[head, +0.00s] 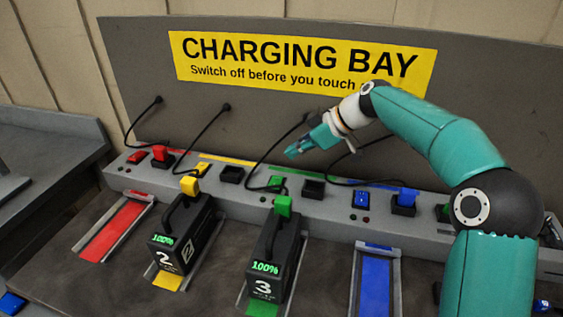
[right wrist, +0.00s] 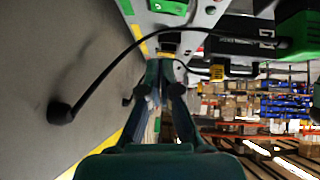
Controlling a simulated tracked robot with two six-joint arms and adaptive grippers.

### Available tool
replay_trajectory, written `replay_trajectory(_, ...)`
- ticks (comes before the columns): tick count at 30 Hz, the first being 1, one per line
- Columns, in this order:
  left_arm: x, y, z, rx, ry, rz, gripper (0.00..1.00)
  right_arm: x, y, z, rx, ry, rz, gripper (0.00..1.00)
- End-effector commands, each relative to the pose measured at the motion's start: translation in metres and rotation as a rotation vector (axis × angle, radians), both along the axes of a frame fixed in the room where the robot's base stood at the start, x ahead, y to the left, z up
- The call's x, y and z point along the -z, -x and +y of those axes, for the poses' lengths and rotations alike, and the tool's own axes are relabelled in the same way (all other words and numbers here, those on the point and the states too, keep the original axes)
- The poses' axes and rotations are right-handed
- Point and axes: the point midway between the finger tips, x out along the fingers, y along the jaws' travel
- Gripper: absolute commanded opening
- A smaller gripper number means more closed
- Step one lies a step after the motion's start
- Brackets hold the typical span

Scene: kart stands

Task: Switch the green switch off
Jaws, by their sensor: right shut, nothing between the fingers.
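The green switch (head: 275,184) is on the grey rail, behind battery 3, below and left of my right gripper. In the right wrist view a green switch (right wrist: 168,6) shows at the top edge. Which way its rocker is tipped I cannot tell. My right gripper (head: 289,153) hangs above the rail, shut and empty, pointing left and down, apart from the switch. Its fingers also show in the right wrist view (right wrist: 164,72). My left gripper is not in view.
Battery 3 (head: 272,250) carries a green plug (head: 283,206) and a black cable. Battery 2 (head: 181,235) has a yellow plug (head: 189,185). A red switch (head: 136,157) and a blue switch (head: 361,200) are on the rail. The back panel (head: 140,75) stands close behind.

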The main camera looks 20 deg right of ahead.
Motion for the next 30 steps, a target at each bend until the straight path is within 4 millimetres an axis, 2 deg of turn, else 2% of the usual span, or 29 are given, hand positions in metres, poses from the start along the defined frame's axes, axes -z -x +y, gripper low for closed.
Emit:
replay_trajectory(3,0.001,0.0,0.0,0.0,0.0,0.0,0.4,-0.015,0.007,-0.015,0.003,0.001,-0.003,0.0)
replay_trajectory(9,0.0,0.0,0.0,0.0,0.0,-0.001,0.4,-0.029,0.015,-0.027,0.002,-0.001,0.0,0.0)
replay_trajectory(30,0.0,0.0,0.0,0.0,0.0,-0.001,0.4,-0.031,0.016,-0.029,0.001,-0.001,0.001,0.0)
